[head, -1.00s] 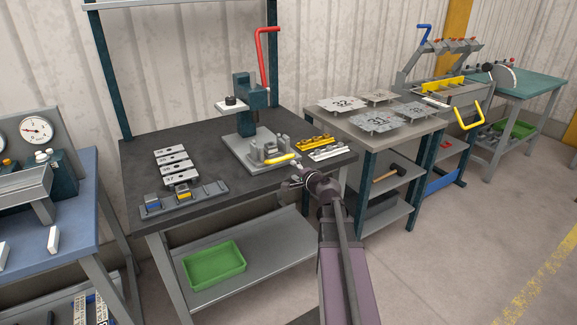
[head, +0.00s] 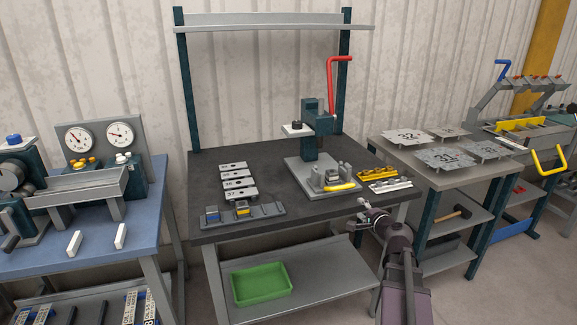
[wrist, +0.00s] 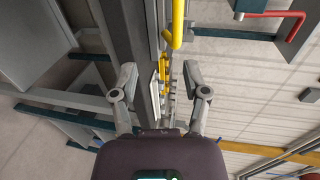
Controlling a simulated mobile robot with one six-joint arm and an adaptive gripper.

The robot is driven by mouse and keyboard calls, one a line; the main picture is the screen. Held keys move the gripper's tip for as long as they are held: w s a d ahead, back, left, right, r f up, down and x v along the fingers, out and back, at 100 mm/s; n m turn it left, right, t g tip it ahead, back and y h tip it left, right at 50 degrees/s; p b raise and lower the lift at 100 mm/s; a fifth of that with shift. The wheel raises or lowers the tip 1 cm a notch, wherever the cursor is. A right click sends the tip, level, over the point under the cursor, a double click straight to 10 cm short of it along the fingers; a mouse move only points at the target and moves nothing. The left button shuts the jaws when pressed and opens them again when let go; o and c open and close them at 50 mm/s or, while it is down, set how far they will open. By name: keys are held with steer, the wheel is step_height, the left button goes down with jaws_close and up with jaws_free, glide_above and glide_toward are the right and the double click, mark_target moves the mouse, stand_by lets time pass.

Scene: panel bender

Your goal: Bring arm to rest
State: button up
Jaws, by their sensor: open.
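My gripper (head: 371,216) is at the front right edge of the dark-topped bench (head: 300,211), in front of the bench edge in the head view. In the wrist view my gripper (wrist: 162,84) shows two fingers spread apart with nothing held between them. My arm reaches up from the lower right of the head view.
The bench carries a press with a red lever (head: 338,75), numbered plates (head: 238,181) and yellow parts (head: 378,173). A green bin (head: 260,283) sits on its lower shelf. A blue bench with gauges (head: 98,136) stands left, a table with plates (head: 455,157) right.

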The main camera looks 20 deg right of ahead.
steer(key=a+f+n+g+y, duration=0.2)
steer(key=a+n, duration=0.1)
steer(key=a, duration=0.3)
steer(key=a+f+n+g+y, duration=0.2)
steer(key=a+f+n, duration=0.1)
steer(key=a, duration=0.3)
steer(key=s+a+f+n+g+h, duration=0.2)
steer(key=s+a+f+n+g, duration=0.35)
steer(key=s+a, duration=0.25)
steer(key=s+a+f+n+g+h, duration=0.3)
steer(key=s+a+f+n+g, duration=0.3)
steer(key=a, duration=0.3)
step_height(320, 180, up, 16)
steer(key=p, duration=1.4)
steer(key=shift+s+d+r+p, duration=0.2)
steer(key=shift+s+p, duration=0.2)
steer(key=shift+s, duration=0.05)
